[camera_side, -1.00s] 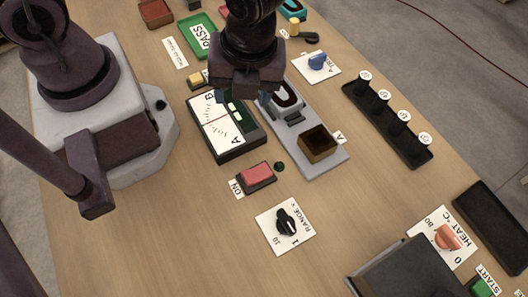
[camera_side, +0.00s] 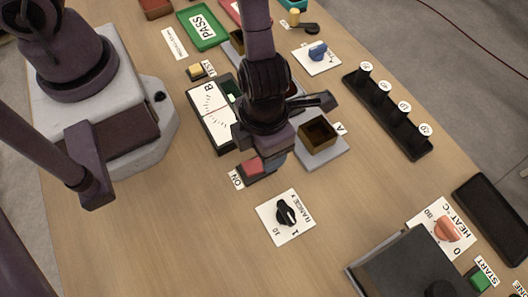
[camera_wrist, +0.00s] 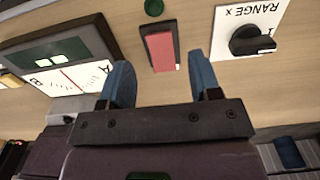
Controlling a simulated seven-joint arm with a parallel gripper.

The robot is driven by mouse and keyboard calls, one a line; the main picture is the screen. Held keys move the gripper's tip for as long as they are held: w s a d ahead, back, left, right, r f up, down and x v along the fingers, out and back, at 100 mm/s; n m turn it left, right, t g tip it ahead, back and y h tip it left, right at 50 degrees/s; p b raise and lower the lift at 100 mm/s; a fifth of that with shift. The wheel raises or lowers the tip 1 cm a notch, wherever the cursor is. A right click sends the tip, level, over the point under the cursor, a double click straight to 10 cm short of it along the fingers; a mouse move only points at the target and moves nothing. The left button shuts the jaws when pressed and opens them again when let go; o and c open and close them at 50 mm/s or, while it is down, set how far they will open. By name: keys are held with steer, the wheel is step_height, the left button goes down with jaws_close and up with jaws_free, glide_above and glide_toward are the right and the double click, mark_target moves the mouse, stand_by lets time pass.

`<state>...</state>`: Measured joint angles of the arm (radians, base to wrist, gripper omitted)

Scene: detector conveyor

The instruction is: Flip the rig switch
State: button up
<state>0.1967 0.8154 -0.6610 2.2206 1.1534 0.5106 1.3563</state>
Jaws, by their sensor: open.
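The rig switch is a red rocker (camera_side: 251,168) in a dark housing, beside a label reading ON. It also shows in the wrist view (camera_wrist: 160,48), top centre. I cannot tell which way it is tipped. My gripper (camera_side: 268,160) is over the switch and covers part of it in the side view. In the wrist view my gripper (camera_wrist: 161,82) has its two blue fingers wide apart and nothing between the pads. The red rocker lies in line with the gap between them, just ahead of the tips. I see no clear contact.
A panel meter (camera_side: 209,118) stands behind and left of the switch. A black range knob (camera_side: 286,212) on a white plate sits in front. A brown open box (camera_side: 319,138) on a grey board is to the right. A green lamp (camera_wrist: 153,7) sits close by the switch.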

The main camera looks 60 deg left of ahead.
mark_target(257, 165)
steer(key=shift+f, duration=2.1)
steer(key=c, duration=0.9)
